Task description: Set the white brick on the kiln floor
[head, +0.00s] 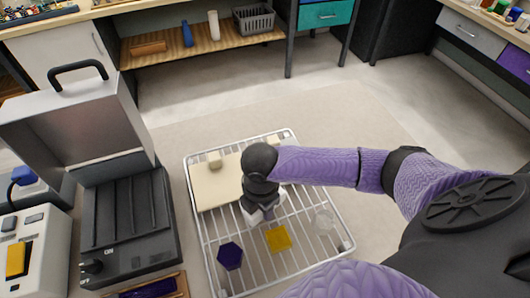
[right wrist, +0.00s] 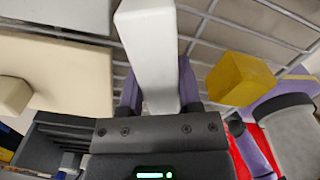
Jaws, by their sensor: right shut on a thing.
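My right gripper (head: 262,212) is low over the wire rack (head: 205,245), beside the cream slab. In the right wrist view it is shut on the white brick (right wrist: 148,50), which sticks out lengthwise between the two purple fingers. In the head view the arm and gripper mostly hide the brick. The kiln (head: 130,225) stands left of the rack, with its grey lid (head: 75,125) raised. Its dark ribbed top faces up and looks bare. My left gripper is not in view.
On the rack are a cream slab (head: 212,190) with a small cream block (head: 214,158), a yellow block (head: 279,238), a purple hexagonal piece (head: 230,256) and a clear glass piece (head: 323,221). A control box (head: 30,250) stands left of the kiln. A wooden tray (head: 150,287) lies in front.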

